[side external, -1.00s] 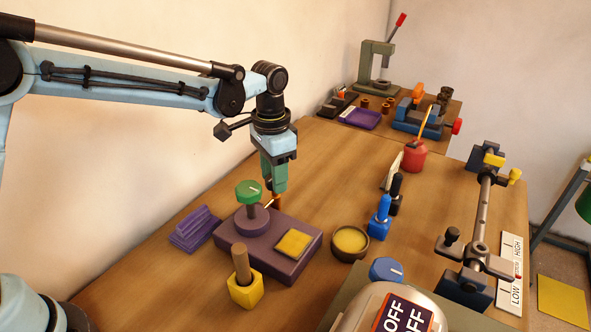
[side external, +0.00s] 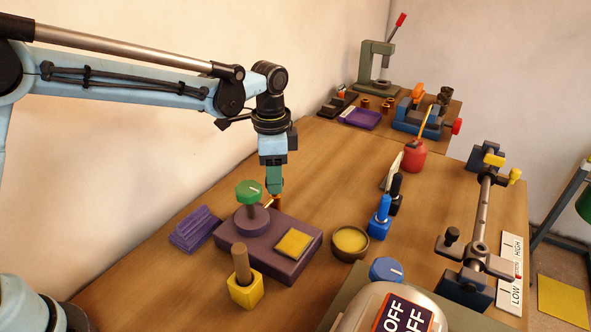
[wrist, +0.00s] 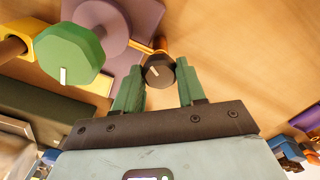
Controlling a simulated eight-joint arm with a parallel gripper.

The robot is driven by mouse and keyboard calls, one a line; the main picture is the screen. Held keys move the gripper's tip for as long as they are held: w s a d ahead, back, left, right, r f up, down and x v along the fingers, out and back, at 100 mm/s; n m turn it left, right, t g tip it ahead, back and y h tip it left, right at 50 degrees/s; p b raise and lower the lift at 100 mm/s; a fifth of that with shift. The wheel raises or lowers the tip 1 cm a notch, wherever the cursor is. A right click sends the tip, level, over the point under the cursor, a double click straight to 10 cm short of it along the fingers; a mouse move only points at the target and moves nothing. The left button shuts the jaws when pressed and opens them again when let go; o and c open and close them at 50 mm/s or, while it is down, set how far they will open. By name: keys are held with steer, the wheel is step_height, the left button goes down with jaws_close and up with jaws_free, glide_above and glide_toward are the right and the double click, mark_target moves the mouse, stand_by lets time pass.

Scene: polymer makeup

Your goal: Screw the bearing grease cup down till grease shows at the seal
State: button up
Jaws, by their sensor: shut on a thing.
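The grease cup shows in the wrist view as a dark round cap (wrist: 158,71) with a white line on its top. My gripper (wrist: 160,74) has a green finger on each side of this cap and is shut on it. A green knob (side external: 248,192) with a white mark stands close by on a round purple boss (side external: 252,220). I cannot make out grease at the seal.
A yellow pad (side external: 293,242) lies on the purple block. A yellow holder with a brown peg (side external: 243,280), a ribbed purple piece (side external: 195,230) and a bowl of yellow stuff (side external: 350,241) stand around it. Blue and black bottles (side external: 380,216) are farther right. Bare table lies behind.

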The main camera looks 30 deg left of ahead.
steer(key=o, duration=1.1)
step_height(320, 180, up, 12)
steer(key=shift+r, duration=0.1)
steer(key=s+a+f+n+t, duration=0.2)
steer(key=s+a+n, duration=0.1)
steer(key=s, duration=0.2)
steer(key=s+a+f+n+t, duration=0.2)
steer(key=s+a+n, duration=0.2)
steer(key=s, duration=0.2)
steer(key=s+a+f+n+t, duration=0.2)
steer(key=s+a+n+t, duration=0.1)
steer(key=s+a, duration=0.1)
steer(key=shift+s+f+n, duration=0.3)
steer(key=shift+s+f, duration=0.05)
steer(key=shift+s, duration=0.35)
